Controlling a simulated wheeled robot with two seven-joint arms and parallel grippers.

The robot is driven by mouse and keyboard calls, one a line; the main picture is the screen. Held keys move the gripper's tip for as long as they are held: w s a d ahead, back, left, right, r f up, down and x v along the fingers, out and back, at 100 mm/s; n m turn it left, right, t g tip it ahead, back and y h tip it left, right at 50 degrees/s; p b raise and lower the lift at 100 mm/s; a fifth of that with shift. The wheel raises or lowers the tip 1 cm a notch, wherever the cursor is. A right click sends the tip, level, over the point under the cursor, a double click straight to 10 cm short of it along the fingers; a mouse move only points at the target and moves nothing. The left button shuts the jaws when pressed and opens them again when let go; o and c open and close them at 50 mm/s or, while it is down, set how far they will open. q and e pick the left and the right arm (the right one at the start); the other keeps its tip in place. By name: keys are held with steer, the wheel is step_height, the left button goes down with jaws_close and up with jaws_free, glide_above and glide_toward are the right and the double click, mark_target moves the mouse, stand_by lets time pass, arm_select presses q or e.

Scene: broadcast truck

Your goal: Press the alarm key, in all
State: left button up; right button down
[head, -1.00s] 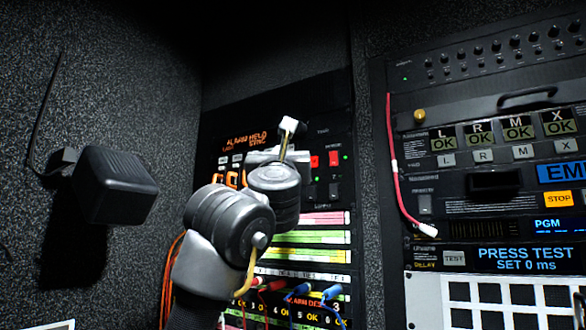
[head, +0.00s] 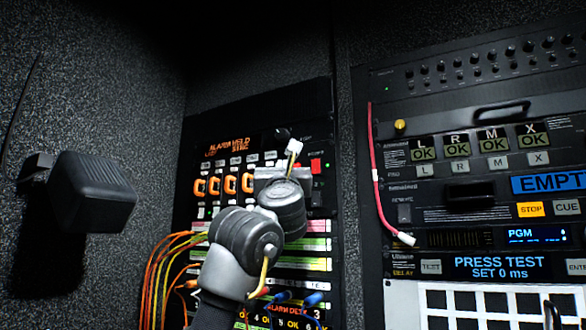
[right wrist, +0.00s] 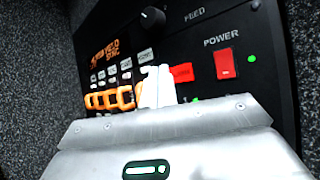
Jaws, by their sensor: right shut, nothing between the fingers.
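The alarm panel (head: 186,187) fills the middle of the head view, with orange "ALARM HELD" lettering and a row of orange guards. My right gripper (head: 294,149) is shut and empty in front of its upper right part. In the right wrist view the white fingertips (right wrist: 157,86) overlap the left edge of a red key (right wrist: 181,72), right of the orange guards (right wrist: 108,99). I cannot read that key's label or tell whether the fingers touch it. My left gripper is not in view.
A red power switch (right wrist: 226,64) with a green light sits right of the red key; it shows in the head view too (head: 316,165). A black knob (right wrist: 152,18) is above. Orange cables (head: 160,262) hang lower left. A black box (head: 92,190) juts from the left wall.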

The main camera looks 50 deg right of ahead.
steer(key=shift+w+d, duration=0.3)
steer(key=shift+d, duration=0.45)
steer(key=shift+d, duration=0.1)
steer(key=shift+d, duration=0.1)
stand_by(1.5)
steer(key=shift+w+d, duration=0.1)
steer(key=shift+d, duration=0.2)
steer(key=shift+d, duration=0.3)
stand_by(0.6)
steer(key=shift+a+b, duration=0.2)
steer(key=shift+b, duration=0.15)
steer(key=shift+a, duration=0.55)
